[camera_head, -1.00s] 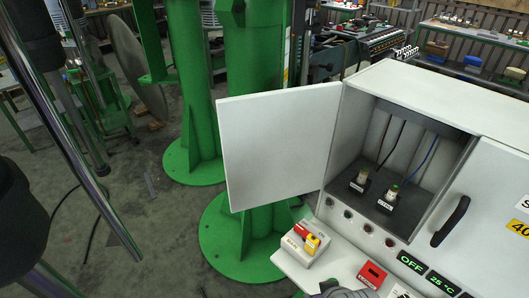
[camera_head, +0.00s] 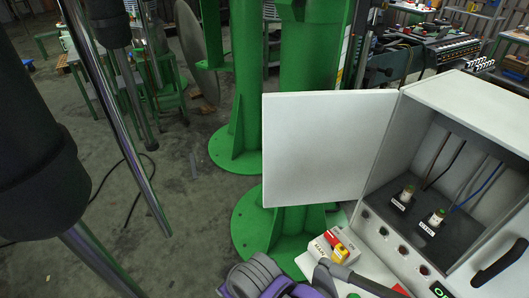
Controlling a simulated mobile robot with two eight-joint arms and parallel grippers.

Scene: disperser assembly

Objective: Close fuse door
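The fuse door (camera_head: 325,150) is a flat white panel. It stands wide open to the left of the white cabinet (camera_head: 465,105), hinged at the cabinet's left front edge. The open compartment shows two labelled fuses (camera_head: 408,193) with wires above them. A purple and grey part of my arm (camera_head: 262,278) rises from the bottom edge, below the door and apart from it. A dark grey bar beside it points to the lower right. It seems to belong to my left arm; its fingertips cannot be made out. I see no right gripper.
A red and yellow switch box (camera_head: 328,245) sits on the ledge below the door. Green columns (camera_head: 308,70) stand behind the door. A black cabinet handle (camera_head: 497,262) is at the lower right. Black housings with chrome rods (camera_head: 110,120) fill the left side.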

